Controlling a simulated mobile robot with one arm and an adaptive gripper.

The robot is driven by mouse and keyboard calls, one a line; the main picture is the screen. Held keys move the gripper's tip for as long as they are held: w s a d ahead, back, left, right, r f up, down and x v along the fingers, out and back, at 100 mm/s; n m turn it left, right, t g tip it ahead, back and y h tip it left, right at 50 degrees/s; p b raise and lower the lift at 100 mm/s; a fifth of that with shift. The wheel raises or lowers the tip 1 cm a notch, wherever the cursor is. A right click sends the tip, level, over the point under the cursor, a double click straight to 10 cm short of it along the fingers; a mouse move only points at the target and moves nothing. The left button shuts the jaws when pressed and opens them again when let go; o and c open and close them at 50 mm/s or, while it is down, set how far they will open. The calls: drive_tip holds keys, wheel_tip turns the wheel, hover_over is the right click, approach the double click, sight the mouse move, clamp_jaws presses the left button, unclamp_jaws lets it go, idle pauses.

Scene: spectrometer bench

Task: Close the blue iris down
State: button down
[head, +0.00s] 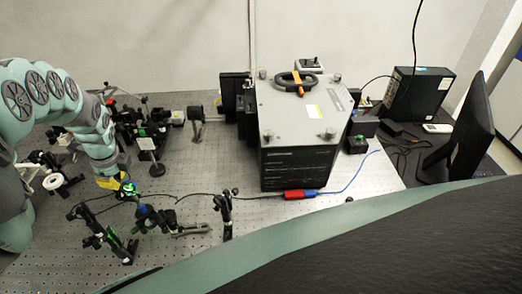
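A small dark-blue mounted part (146,212) stands among the optics at the front left of the bench; it may be the blue iris, but its lever and opening are too small to make out. My arm comes in from the left and reaches down. My gripper (124,187) is at its lower end, beside a yellow piece and a bright green spot, just above and left of the blue part. I cannot tell whether it touches anything. Its fingers are too small and mixed with the optics to show whether they are open or shut.
Black and green mounts (118,246) stand in front of my gripper, with a post (226,212) to the right. A large grey-topped instrument (300,110) fills the bench middle. A red and blue connector (299,194) lies before it.

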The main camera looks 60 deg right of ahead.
idle(0.3)
drive_tip(key=c, duration=1)
unclamp_jaws()
drive_tip(key=shift+r, duration=0.2)
drive_tip(key=shift+v, duration=3.6)
